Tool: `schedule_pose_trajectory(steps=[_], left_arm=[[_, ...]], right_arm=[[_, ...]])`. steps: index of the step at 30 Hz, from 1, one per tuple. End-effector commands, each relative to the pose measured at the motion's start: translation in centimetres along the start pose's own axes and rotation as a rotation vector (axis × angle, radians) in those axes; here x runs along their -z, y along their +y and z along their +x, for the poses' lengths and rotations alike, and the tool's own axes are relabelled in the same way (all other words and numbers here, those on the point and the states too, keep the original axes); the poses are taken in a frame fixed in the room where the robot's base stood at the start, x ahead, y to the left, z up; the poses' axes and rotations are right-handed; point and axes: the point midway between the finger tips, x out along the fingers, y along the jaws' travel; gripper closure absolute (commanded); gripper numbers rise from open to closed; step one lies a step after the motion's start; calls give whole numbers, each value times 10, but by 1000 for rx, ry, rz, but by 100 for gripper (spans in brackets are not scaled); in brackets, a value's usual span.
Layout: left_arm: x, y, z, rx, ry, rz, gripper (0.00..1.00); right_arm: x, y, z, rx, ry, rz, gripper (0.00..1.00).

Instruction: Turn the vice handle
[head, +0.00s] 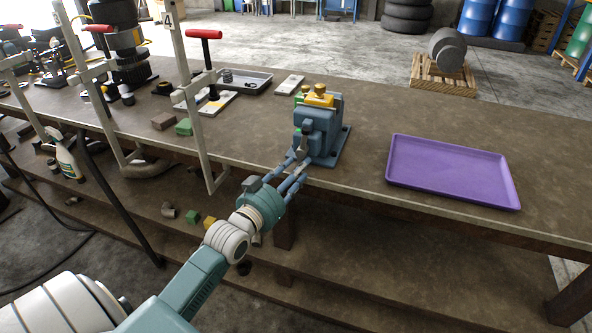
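The blue-grey vice (322,124) is mounted at the front edge of the workbench, with yellow and green pieces on its top. Its handle (302,144) shows as a small grey part low on the front face, partly hidden by my fingers. My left gripper (297,174) reaches in from the lower left, with its fingers pointing at the handle. The fingers look spread, with a gap between them, and the tips are at or very near the handle; I cannot tell whether they touch it. My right gripper is not in view.
A purple tray (452,172) lies on the workbench (366,140) to the right of the vice. The bench between vice and purple tray is clear.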

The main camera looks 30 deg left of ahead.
Motion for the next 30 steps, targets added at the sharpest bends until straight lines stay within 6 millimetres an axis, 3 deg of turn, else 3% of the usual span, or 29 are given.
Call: schedule_pose_trajectory(steps=[2, 8, 17, 25, 30], left_arm=[[0, 0, 0, 0, 0, 1, 62], [0, 0, 0, 1, 1, 1, 100], [2, -1, 0, 1, 3, 4, 100], [9, -10, -2, -6, -35, 191, 100], [6, -12, -2, -8, -51, 282, 100]], right_arm=[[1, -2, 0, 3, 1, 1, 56], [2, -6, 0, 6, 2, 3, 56], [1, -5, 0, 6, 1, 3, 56], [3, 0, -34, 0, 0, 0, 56], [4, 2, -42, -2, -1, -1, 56]])
